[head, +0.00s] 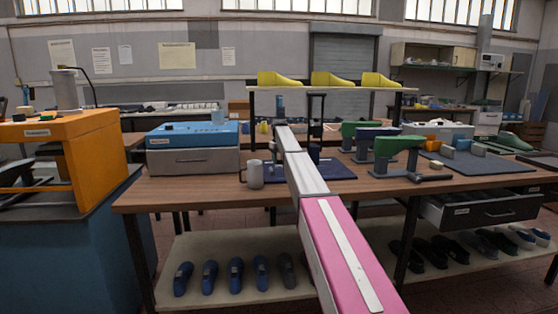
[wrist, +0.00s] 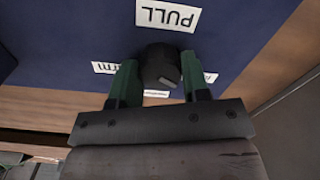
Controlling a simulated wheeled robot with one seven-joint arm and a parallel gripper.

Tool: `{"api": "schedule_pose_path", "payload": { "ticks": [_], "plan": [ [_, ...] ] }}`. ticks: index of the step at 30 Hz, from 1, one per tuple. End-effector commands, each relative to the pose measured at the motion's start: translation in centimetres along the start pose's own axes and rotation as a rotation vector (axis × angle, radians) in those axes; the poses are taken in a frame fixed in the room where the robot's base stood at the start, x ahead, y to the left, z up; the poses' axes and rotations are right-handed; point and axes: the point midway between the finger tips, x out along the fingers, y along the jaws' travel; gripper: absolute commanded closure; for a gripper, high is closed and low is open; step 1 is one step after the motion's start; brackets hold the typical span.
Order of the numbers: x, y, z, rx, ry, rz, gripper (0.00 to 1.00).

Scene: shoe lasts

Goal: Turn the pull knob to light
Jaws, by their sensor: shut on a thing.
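A dark rounded knob (wrist: 162,62) stands on a dark blue panel (wrist: 60,30) in the wrist view. My gripper (wrist: 160,78) has its green fingers on either side of the knob and is shut on it. A white label reading PULL (wrist: 168,15) appears upside down above the knob. A label at the left (wrist: 104,68), apparently reading "firm", is partly covered by a finger. A label at the right (wrist: 210,77) is mostly hidden, so its word cannot be read. In the head view my arm hides the gripper and knob.
The wooden bench (head: 215,190) holds a grey mug (head: 255,174), a blue-topped drawer unit (head: 193,148) and green shoe lasts (head: 398,145). A rack with yellow lasts (head: 331,79) stands behind. An orange unit (head: 60,135) is at the left. An open drawer (head: 480,210) juts out at the right.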

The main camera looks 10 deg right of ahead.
Motion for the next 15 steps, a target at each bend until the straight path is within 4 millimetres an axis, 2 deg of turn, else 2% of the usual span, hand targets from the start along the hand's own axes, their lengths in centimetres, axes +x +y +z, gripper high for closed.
{"api": "schedule_pose_path", "payload": {
  "ticks": [11,12,14,15],
  "plan": [
    [-0.05,0.01,-0.02,-0.007,0.001,0.000,0.81],
    [-0.05,0.01,-0.02,-0.006,0.001,0.000,0.48],
    [-0.04,0.01,-0.02,-0.006,0.001,0.000,0.32],
    [-0.04,0.01,-0.02,-0.006,0.001,0.000,0.32]
  ]
}}
